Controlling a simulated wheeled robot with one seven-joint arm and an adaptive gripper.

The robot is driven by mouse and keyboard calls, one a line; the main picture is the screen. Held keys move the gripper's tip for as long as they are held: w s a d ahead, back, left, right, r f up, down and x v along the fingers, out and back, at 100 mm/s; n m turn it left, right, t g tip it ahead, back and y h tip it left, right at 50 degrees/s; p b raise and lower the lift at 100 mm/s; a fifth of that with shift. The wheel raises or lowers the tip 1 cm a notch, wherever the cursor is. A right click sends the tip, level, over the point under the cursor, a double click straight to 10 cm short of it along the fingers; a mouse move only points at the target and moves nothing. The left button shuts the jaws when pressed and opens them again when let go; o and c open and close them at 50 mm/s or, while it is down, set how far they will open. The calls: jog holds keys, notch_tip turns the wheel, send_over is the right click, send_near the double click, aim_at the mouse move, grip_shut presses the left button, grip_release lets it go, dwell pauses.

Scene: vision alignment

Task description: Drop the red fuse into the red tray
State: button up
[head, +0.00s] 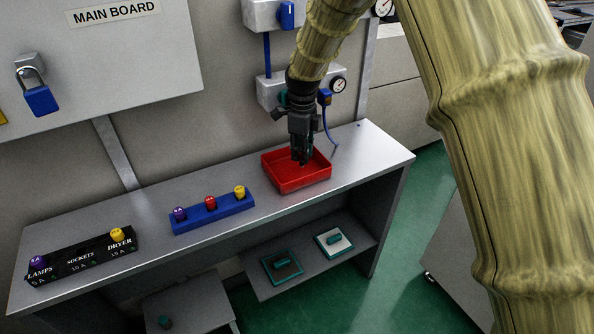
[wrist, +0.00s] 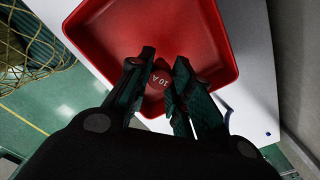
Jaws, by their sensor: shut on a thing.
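The red tray (head: 298,186) sits on the grey bench in the head view, and it also fills the upper middle of the wrist view (wrist: 190,30). My gripper (head: 301,162) points down over the tray's inside. In the wrist view my gripper (wrist: 160,88) is shut on the red fuse (wrist: 161,79), whose round top reads "10 A". The fuse's lower part is hidden by the fingers, and I cannot tell its height above the tray floor. In the head view the fingers hide the held fuse.
A blue rack (head: 212,212) left of the tray holds a purple, a red and a yellow fuse. A black fuse block (head: 80,262) has purple and yellow fuses, with its SOCKETS place empty. The wall boxes (head: 268,92) stand close behind my gripper. The bench right of the tray is clear.

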jog(key=o, duration=1)
jog(key=shift+r, duration=0.1)
jog(key=shift+r, duration=3.7)
jog(key=shift+f, duration=0.1)
